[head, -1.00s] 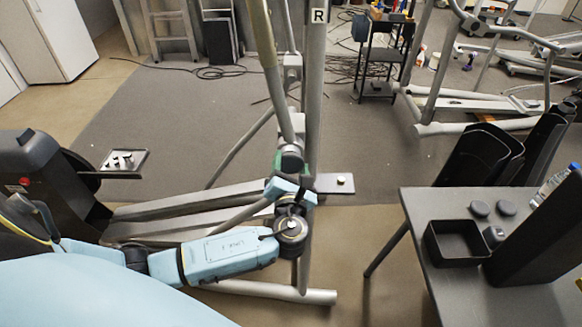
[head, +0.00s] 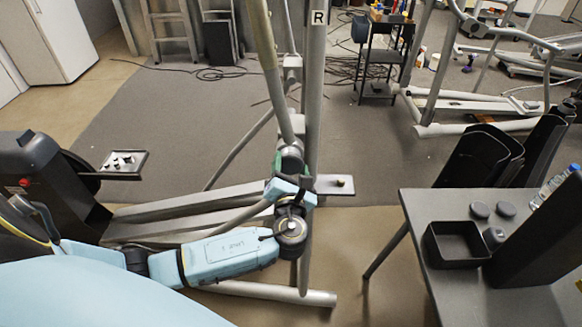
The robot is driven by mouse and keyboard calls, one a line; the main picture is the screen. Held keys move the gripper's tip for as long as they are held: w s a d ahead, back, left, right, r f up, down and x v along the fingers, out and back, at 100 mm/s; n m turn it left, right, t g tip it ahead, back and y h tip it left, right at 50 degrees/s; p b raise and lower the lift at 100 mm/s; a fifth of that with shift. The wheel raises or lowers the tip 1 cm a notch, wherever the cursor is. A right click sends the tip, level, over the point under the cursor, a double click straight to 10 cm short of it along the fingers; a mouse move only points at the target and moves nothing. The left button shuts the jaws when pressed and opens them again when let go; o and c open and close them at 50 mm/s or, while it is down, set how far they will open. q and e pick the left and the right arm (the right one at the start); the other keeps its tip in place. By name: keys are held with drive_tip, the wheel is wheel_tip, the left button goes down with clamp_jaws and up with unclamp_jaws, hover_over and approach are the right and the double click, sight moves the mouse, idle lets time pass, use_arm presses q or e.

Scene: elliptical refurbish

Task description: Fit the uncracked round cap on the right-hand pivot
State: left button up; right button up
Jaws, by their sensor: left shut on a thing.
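The upright post with the R label (head: 318,18) stands in the middle of the head view. The right-hand pivot (head: 290,146) is at the lower end of the slanted arm beside this post. My left gripper (head: 290,171) reaches up to this pivot from below and is shut on a dark round cap (head: 291,160) at the pivot's end. The fingers and wrist hide part of the cap. I cannot tell whether it is seated on the pivot or whether it has a crack. My right gripper is not in view.
A grey table (head: 464,273) at the right holds a black open bin (head: 452,259), two dark round discs (head: 480,210) and a small grey round part (head: 494,236). A small tray (head: 124,173) with parts is at the left.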

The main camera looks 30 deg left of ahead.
use_arm(q)
drive_tip(key=shift+w+a, duration=0.2)
drive_tip(key=shift+w, duration=0.15)
idle(0.3)
drive_tip(key=shift+r, duration=0.1)
drive_tip(key=o, duration=1.4)
drive_tip(key=v, duration=1.3)
drive_tip(key=shift+s, duration=0.2)
drive_tip(key=shift+f, duration=0.2)
